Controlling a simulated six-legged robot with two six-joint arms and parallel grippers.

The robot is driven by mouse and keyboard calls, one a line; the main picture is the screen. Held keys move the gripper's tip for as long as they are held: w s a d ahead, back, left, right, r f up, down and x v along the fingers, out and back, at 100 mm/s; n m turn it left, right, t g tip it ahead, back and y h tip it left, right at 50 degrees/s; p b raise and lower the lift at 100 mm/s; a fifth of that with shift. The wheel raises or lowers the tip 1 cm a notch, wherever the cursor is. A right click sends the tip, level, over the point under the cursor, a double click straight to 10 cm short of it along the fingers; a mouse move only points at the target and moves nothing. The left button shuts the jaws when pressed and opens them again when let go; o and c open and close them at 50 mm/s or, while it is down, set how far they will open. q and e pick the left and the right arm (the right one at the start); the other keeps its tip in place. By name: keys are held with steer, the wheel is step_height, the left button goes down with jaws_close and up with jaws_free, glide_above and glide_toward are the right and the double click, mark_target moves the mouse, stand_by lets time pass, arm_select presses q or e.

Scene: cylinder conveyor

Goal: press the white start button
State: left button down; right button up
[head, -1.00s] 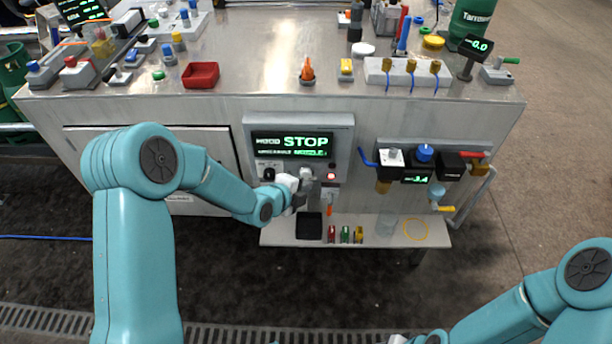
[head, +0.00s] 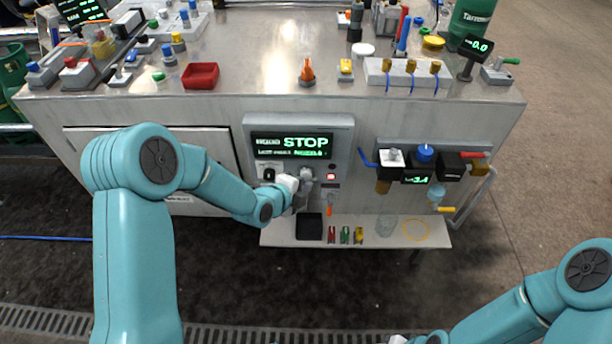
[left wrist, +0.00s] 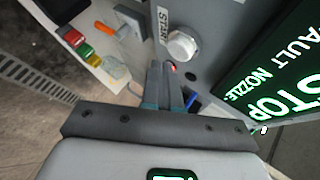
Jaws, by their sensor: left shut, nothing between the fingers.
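The white start button (left wrist: 182,45) is a round, pale cap on the grey control panel, beside a START label (left wrist: 163,22) in the left wrist view. In the head view the button (head: 306,173) shows under the STOP display, partly behind my gripper. My left gripper (left wrist: 167,72) is shut and empty, its dark fingertips close to the button's edge in the wrist view. I cannot tell whether they touch it. In the head view the left gripper (head: 303,190) is in front of the panel.
The green-lit STOP display (head: 306,144) is above the button. A red light (head: 331,176) is to its right. Valves and a gauge (head: 417,179) are at right.

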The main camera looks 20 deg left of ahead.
stand_by(0.8)
arm_select(q)
steer(key=shift+w+a+b, duration=0.15)
steer(key=shift+w+b, duration=0.25)
steer(key=shift+b, duration=0.05)
steer(key=shift+w+a+b, duration=0.1)
steer(key=shift+w+b, duration=0.25)
steer(key=shift+w, duration=0.1)
stand_by(0.5)
steer(key=shift+s, duration=0.15)
stand_by(0.3)
steer(key=shift+s+d+b, duration=0.25)
steer(key=shift+s+b, duration=0.3)
steer(key=shift+s, duration=0.15)
